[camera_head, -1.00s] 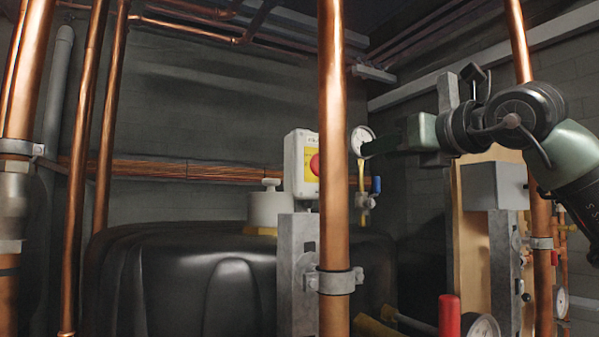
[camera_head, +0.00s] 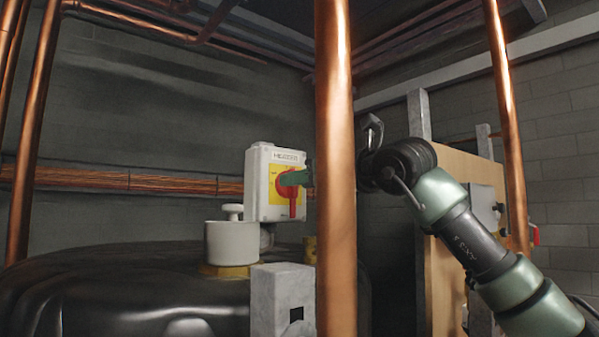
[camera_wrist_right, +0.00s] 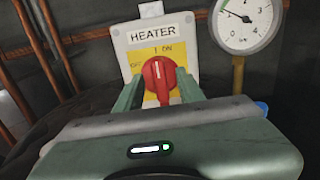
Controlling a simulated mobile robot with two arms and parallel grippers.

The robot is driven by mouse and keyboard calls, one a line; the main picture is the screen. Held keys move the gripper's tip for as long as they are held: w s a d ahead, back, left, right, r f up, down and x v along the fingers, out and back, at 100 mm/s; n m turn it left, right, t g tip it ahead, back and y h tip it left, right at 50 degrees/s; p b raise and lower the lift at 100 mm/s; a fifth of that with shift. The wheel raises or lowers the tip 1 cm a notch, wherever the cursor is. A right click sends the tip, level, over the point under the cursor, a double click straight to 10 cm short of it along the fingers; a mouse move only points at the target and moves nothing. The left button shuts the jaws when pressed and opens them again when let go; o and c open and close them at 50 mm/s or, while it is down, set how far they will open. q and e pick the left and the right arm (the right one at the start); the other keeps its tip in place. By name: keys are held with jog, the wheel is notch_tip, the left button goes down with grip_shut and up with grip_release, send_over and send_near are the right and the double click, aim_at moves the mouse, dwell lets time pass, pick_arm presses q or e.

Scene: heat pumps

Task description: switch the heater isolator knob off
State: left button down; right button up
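The heater isolator is a pale box (camera_head: 257,185) with a yellow plate and a red knob (camera_head: 292,202), left of the near copper pipe in the head view. In the right wrist view the box reads HEATER (camera_wrist_right: 155,35), and the red knob (camera_wrist_right: 159,74) has its grip roughly upright, its top towards the ON mark. My right gripper (camera_head: 300,178) is at the knob, partly hidden by the pipe. In the wrist view its two green fingers (camera_wrist_right: 160,88) stand apart, one on each side of the knob; firm contact cannot be told. My left gripper is not in view.
A vertical copper pipe (camera_head: 335,120) stands in front of my right wrist. A pressure gauge (camera_wrist_right: 247,22) is just right of the isolator. A black tank (camera_head: 130,290) with a white capped fitting (camera_head: 232,240) lies below. Another copper pipe (camera_head: 507,130) stands to the right.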

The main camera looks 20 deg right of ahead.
grip_shut()
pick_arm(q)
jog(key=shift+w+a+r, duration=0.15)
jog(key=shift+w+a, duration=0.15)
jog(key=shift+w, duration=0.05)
pick_arm(e)
jog(key=shift+r+n, duration=0.1)
jog(key=shift+n, duration=0.2)
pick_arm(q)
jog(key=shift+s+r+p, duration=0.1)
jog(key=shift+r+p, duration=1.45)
pick_arm(e)
jog(key=shift+s+a+f+n, duration=0.1)
jog(key=shift+a+f+n, duration=0.05)
jog(key=shift+n, duration=4.15)
jog(key=shift+a+f+n, duration=0.1)
jog(key=shift+n, duration=4.2)
